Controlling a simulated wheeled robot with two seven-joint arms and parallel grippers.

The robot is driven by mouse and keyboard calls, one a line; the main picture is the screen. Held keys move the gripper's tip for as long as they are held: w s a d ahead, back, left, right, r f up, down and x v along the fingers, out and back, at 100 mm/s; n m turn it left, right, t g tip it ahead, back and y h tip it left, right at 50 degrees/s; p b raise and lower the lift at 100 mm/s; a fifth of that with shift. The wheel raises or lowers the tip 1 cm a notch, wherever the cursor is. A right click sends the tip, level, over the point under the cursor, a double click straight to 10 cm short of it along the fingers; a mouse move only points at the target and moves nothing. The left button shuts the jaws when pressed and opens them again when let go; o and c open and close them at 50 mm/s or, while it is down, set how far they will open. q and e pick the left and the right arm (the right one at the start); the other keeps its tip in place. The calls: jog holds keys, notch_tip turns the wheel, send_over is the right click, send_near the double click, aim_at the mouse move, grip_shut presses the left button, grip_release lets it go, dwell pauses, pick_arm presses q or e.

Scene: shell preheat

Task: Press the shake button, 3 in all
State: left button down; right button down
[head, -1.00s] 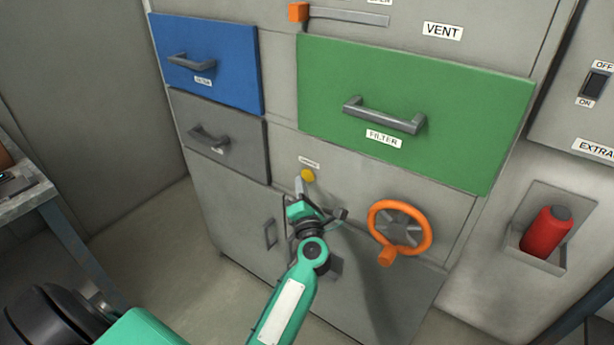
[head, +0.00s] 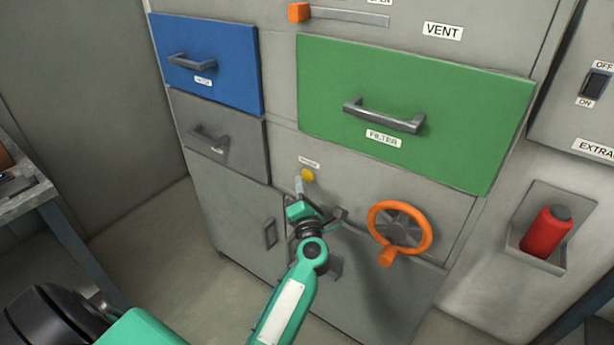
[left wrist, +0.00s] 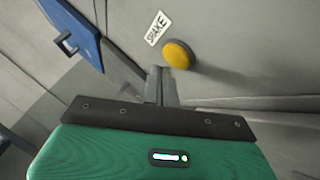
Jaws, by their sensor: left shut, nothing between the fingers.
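The yellow round shake button (head: 308,175) sits on the grey cabinet front below a small label, right of the grey drawer. In the left wrist view the button (left wrist: 179,54) stands out from the panel beside a label reading SHAKE (left wrist: 158,28). My left gripper (head: 299,184) is shut and empty, its fingertips just below and left of the button. In the left wrist view the closed fingers (left wrist: 160,84) point toward the panel, below and left of the button, and appear apart from it. My right gripper is not in view.
An orange handwheel (head: 400,227) is right of my left gripper. The green FILTER drawer (head: 415,105) is above, the blue drawer (head: 208,60) and grey drawer (head: 220,135) at left. A red cylinder (head: 547,231) sits in a wall holder at right.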

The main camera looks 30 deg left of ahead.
pick_arm(q)
jog(key=shift+w, duration=0.1)
jog(key=shift+w, duration=0.3)
jog(key=shift+w, duration=0.45)
dwell(0.6)
jog(key=shift+s, duration=0.1)
jog(key=shift+s+p, duration=0.4)
jog(key=shift+s, duration=0.35)
jog(key=shift+s, duration=0.1)
jog(key=s, duration=0.2)
jog(key=s+p, duration=0.1)
jog(key=s, duration=0.1)
jog(key=shift+s+a, duration=0.2)
jog(key=shift+s, duration=0.2)
